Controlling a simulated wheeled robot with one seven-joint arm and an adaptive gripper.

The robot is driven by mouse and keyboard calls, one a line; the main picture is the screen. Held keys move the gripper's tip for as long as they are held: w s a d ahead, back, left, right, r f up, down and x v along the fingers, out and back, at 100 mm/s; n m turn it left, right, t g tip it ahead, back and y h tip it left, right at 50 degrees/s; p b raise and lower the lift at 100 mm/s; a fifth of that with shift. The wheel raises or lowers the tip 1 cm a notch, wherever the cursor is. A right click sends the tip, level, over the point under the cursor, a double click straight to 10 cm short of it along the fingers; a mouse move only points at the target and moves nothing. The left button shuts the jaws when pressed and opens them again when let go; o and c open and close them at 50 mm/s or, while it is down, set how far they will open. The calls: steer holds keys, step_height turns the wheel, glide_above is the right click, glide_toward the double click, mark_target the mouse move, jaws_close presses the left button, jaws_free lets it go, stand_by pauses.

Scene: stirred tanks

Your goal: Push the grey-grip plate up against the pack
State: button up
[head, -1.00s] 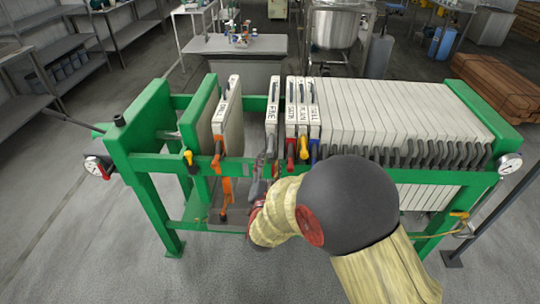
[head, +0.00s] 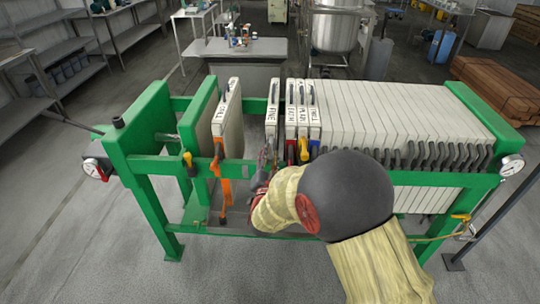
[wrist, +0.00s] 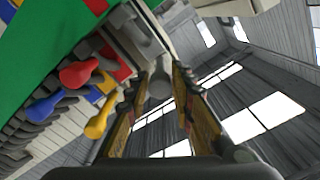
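The grey-grip plate (head: 272,103), pale with a label on top, stands upright in the green press frame in the head view. A narrow gap separates it from the pack (head: 400,110) on its right. Its grey grip (wrist: 160,84) shows between my finger ends in the wrist view. My gripper (wrist: 161,95) is open, one finger on each side of that grip, with small gaps visible. In the head view my gripper (head: 265,172) is at the front rail by the plate's lower front, and my arm hides part of the rail.
The pack's nearest plates carry red (wrist: 80,73), blue (wrist: 45,106) and yellow (wrist: 100,119) grips close beside my fingers. An orange-grip plate (head: 229,112) stands left, beyond an open space. The green frame rail (head: 160,167) runs along the front.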

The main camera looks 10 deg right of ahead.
jaws_close()
stand_by(0.4)
steer(key=d, duration=0.1)
steer(key=s+d+b, duration=0.1)
steer(key=d, duration=0.1)
stand_by(0.4)
steer(key=shift+o, duration=2)
jaws_free()
steer(key=shift+d+r, duration=0.1)
steer(key=shift+d, duration=0.05)
steer(key=shift+o, duration=0.3)
